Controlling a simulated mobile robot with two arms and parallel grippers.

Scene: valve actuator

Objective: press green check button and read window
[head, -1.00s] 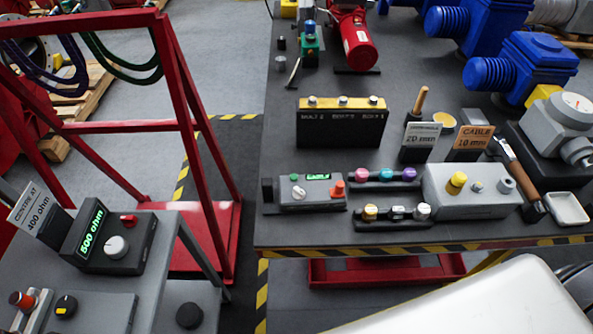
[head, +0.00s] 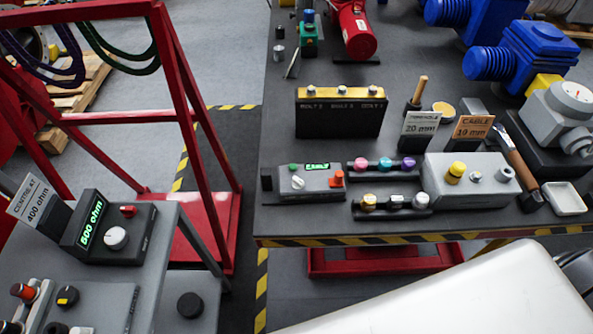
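A small grey box (head: 322,192) stands near the front left of the dark workbench. On its top are a small green button (head: 293,168), a lit green window (head: 317,167), a white knob (head: 297,183) and a red part (head: 337,179). The marks in the window are too small to read. Nothing touches the box. Neither of my grippers is in view.
On the left bench, a dark box has a lit display (head: 91,222) that looks like 500 ohm. A grey box (head: 470,190) and two rows of coloured knobs stand right of the small box. A red frame (head: 180,110) stands left.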

